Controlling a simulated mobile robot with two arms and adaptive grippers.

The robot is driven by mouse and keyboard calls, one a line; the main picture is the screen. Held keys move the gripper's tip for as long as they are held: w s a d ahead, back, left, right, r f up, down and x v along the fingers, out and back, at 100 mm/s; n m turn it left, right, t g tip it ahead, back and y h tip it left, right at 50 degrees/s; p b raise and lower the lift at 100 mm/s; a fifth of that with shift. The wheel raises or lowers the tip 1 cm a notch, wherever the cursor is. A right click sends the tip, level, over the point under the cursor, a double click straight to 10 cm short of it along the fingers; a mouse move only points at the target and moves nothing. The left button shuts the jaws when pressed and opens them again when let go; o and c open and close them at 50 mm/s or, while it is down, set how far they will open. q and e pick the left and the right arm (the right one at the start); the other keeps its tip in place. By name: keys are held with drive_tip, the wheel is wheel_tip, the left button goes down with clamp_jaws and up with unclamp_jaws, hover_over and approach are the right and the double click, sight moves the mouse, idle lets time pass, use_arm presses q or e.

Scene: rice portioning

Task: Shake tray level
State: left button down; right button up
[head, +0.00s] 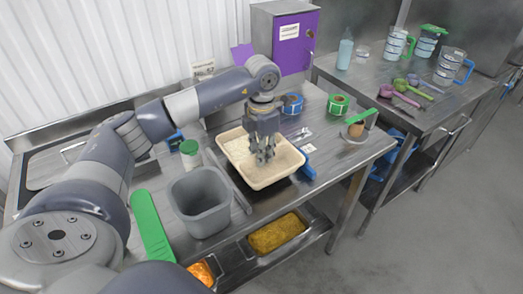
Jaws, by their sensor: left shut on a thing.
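The cream rectangular tray (231,164) lies on the steel table left of the picture's centre, with a pale layer inside that looks like rice. It looks roughly level. My right gripper is not in view.
A grey bin (200,203) stands close left of the tray, beside a green-lidded jar (189,153). A purple-doored cabinet (297,43) stands behind. A second table holds jugs and scoops.

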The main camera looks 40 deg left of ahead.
use_arm(q)
drive_tip(key=shift+f, duration=0.45)
drive_tip(key=shift+a+f+b, duration=0.1)
drive_tip(key=shift+f+b, duration=0.6)
drive_tip(key=shift+f, duration=0.1)
drive_tip(key=shift+f, duration=0.3)
drive_tip(key=c, duration=1.4)
unclamp_jaws()
drive_tip(key=shift+o, duration=0.2)
drive_tip(key=shift+r, duration=0.1)
wheel_tip(320, 180, up, 12)
drive_tip(key=shift+f, duration=0.1)
